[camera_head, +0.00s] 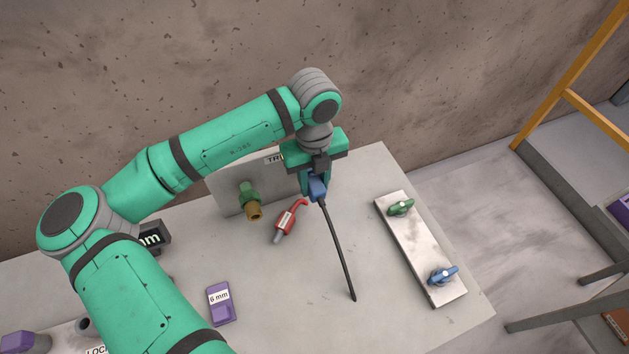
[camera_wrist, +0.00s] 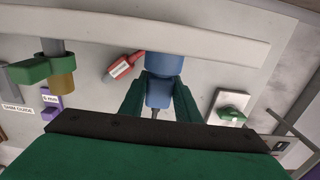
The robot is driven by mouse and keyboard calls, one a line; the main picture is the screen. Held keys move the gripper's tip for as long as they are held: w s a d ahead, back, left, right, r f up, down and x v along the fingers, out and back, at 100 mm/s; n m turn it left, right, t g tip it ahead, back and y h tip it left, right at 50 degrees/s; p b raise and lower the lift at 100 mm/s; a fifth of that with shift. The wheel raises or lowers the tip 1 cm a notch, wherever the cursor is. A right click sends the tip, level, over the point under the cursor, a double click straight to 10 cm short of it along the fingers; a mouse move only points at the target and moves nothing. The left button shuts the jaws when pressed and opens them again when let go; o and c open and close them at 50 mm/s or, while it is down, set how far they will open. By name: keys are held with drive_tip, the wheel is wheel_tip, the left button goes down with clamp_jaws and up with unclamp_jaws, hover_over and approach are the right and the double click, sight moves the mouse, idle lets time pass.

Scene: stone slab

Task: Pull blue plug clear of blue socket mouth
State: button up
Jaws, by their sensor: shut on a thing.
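My gripper (camera_wrist: 160,98) is shut on the blue plug (camera_wrist: 159,90), with one green finger on each side of it. The blue socket (camera_wrist: 163,62) shows just beyond the plug in the wrist view, at the upright grey panel. The plug is in line with the socket, and I see no clear gap between them; how deep it sits is hidden. In the head view, my gripper (camera_head: 316,187) is in front of the panel (camera_head: 226,190), and the blue plug (camera_head: 317,189) shows below it. A black cable (camera_head: 338,252) runs from the plug toward the slab's front. My gripper hides the socket there.
Left of the plug, a green socket with a brass piece (camera_head: 252,203) is on the panel. A red tagged piece (camera_head: 287,222) lies close by on the slab. A plate with green and blue handles (camera_head: 420,245) lies right. A purple 6 mm block (camera_head: 220,303) stands front left.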

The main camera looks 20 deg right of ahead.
sight(320, 198)
drive_tip(key=shift+s, duration=1.9)
drive_tip(key=shift+d, duration=0.1)
drive_tip(key=shift+s+d+r, duration=0.1)
drive_tip(key=shift+s, duration=0.05)
drive_tip(key=shift+s+r, duration=1.45)
drive_tip(key=shift+s, duration=0.05)
